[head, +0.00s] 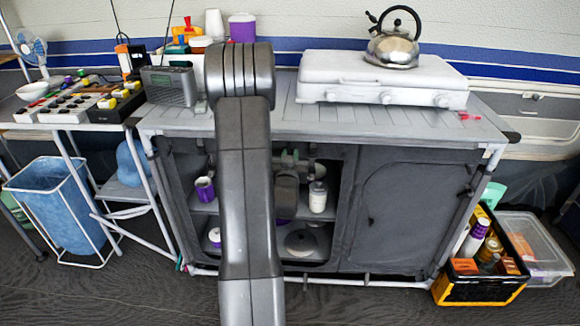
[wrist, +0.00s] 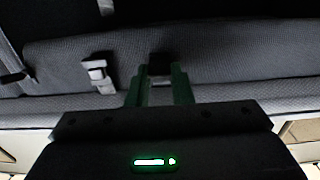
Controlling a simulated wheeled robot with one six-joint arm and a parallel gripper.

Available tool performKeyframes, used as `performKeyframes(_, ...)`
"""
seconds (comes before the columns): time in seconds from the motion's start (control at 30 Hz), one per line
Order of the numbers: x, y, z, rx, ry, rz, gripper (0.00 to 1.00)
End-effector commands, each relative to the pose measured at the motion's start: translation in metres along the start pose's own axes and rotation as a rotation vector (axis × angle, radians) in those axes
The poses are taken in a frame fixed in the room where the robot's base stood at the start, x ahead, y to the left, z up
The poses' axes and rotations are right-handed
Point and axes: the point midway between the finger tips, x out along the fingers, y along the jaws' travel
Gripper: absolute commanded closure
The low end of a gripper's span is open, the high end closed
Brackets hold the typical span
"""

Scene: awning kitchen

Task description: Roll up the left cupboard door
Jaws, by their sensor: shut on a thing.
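The left half of the grey cupboard stands open, with its shelves (head: 205,207) in sight. The left cupboard door is dark grey fabric; in the wrist view its cloth (wrist: 225,62) lies gathered in a band across the picture. My gripper (head: 290,156) is at the top of the left opening, and my arm hides part of that opening. In the wrist view my gripper's green fingers (wrist: 160,72) are shut on a small black piece at the fabric band. A pale buckle on a strap (wrist: 97,75) sits on the band to the left of the fingers.
The right cupboard door (head: 408,208) is closed. Purple cup (head: 205,189), white jar (head: 318,197) and pot (head: 301,243) stand on the shelves. A stove (head: 385,80) with a kettle (head: 392,48) is on top. A crate (head: 480,290) stands on the floor at right.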

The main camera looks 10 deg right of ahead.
Motion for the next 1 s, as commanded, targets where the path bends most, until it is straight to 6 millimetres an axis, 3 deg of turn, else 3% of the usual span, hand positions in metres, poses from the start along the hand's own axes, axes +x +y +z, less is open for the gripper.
performKeyframes(0.47, 0.0014, -0.0003, -0.0120, 0.000, 0.010, -0.001, 1.00)
performKeyframes(0.5, 0.0015, -0.0003, -0.0123, 0.000, 0.010, -0.001, 0.78)
performKeyframes(0.6, 0.0013, -0.0002, -0.0119, 0.000, 0.009, 0.000, 0.59)
performKeyframes(1.0, -0.0067, -0.0004, -0.0085, 0.000, 0.001, -0.001, 0.58)
